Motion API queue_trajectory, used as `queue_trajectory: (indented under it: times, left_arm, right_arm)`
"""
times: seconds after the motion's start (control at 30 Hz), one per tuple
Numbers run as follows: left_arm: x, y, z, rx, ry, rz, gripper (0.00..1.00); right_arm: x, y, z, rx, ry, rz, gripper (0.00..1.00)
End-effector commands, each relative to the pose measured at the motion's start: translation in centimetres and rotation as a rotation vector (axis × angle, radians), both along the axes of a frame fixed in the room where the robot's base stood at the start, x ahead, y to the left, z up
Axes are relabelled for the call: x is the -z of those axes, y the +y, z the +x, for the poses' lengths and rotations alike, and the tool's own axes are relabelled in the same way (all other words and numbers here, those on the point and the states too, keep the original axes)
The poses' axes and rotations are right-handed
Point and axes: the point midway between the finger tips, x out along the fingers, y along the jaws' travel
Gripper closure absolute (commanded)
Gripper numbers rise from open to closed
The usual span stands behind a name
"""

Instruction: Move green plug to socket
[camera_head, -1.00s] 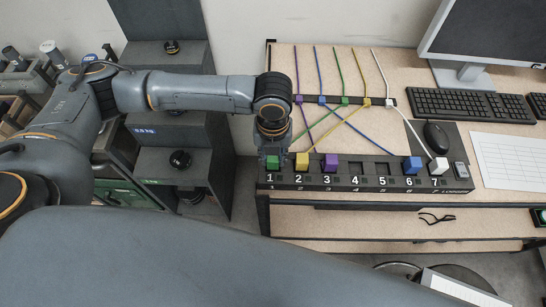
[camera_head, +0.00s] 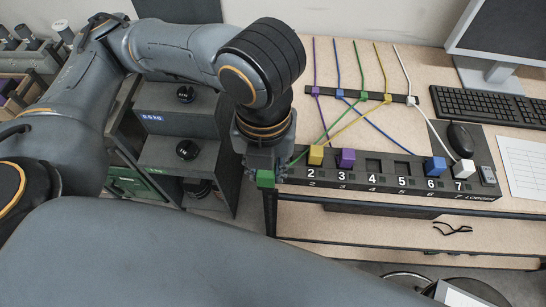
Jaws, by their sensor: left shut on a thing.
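The green plug (camera_head: 265,179) is in my left gripper (camera_head: 264,168), which is shut on it at the left end of the black socket strip (camera_head: 470,190). Its green cable (camera_head: 325,131) runs up to the rear cable bar (camera_head: 401,98). Sockets 4 (camera_head: 373,167) and 5 (camera_head: 402,169) are empty. The yellow plug (camera_head: 316,155) sits at 2, the purple plug (camera_head: 346,158) at 3, the blue plug (camera_head: 434,167) at 6 and the white plug (camera_head: 462,172) at 7. Socket 1 is hidden behind my gripper. My right gripper is not in view.
Purple, blue, yellow and white cables cross the wooden table (camera_head: 400,70) behind the strip. A mouse (camera_head: 460,136), keyboard (camera_head: 487,106) and monitor stand (camera_head: 485,75) are at the right. A dark stepped cabinet (camera_head: 180,125) stands left of the table.

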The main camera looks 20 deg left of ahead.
Motion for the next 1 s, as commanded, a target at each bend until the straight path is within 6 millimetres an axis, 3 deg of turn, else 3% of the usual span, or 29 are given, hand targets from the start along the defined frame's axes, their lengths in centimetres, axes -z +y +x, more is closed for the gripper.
queue_trajectory:
  times: [0.03,0.2,0.47,0.63,1.0]
  left_arm:
    - [0.8,-0.1,-0.1,0.001,-0.004,-0.004,1.00]
    - [0.4,-0.2,-0.7,0.001,-0.003,-0.004,1.00]
    - [-0.3,0.0,-1.7,0.005,-0.003,0.001,1.00]
    - [-1.3,0.1,-1.9,0.006,-0.002,0.004,1.00]
    - [-4.3,0.1,-1.9,0.006,-0.001,0.003,1.00]
  right_arm:
    - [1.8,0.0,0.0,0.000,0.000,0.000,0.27]
    - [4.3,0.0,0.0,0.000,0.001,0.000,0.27]
    - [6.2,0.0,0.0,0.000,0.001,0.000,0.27]
    - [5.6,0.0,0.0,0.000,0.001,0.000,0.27]
    - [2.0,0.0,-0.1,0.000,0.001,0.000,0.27]
